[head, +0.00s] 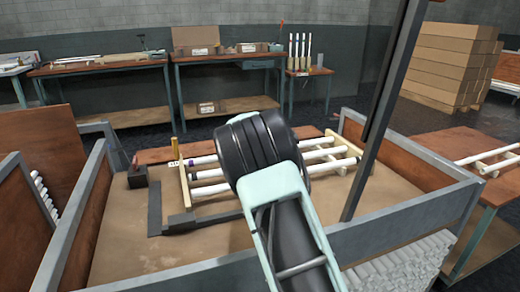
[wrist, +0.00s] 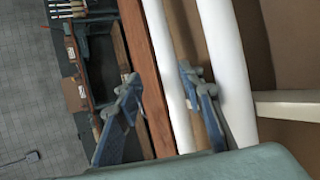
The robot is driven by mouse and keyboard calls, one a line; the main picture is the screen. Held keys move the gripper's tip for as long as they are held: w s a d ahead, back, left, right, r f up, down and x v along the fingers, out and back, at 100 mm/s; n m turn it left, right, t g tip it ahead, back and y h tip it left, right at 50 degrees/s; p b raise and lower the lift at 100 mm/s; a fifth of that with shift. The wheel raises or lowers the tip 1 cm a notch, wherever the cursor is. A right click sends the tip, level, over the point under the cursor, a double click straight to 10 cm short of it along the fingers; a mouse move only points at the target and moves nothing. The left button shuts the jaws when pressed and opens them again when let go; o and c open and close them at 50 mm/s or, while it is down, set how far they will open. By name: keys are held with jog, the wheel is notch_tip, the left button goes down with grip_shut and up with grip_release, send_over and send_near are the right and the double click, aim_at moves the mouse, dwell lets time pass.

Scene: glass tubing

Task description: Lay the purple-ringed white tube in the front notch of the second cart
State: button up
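Three white tubes lie across a pale wooden rack (head: 185,182) inside the grey-framed cart. The farthest, the purple-ringed tube (head: 204,161), has its purple mark near its left end. The middle tube (head: 207,175) and nearest tube (head: 210,190) lie in front of it. My arm hides their middles and my gripper in the head view. In the wrist view, my gripper (wrist: 160,80) is open, with one finger on each side of a white tube (wrist: 168,75) beside a brown wooden edge; its ring is not in view. Another white tube (wrist: 228,70) lies right of the fingers. I cannot tell which notch is the front one.
A dark post (head: 382,110) rises right of my arm. The cart's grey rim (head: 215,268) surrounds the rack. Another table (head: 480,205) at the right bears a pale frame (head: 490,158). Benches (head: 110,70) and stacked boxes (head: 445,65) stand behind.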

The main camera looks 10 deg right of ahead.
jog(key=b+v, duration=0.1)
jog(key=v, duration=1)
jog(key=shift+s, duration=0.2)
jog(key=shift+a, duration=0.15)
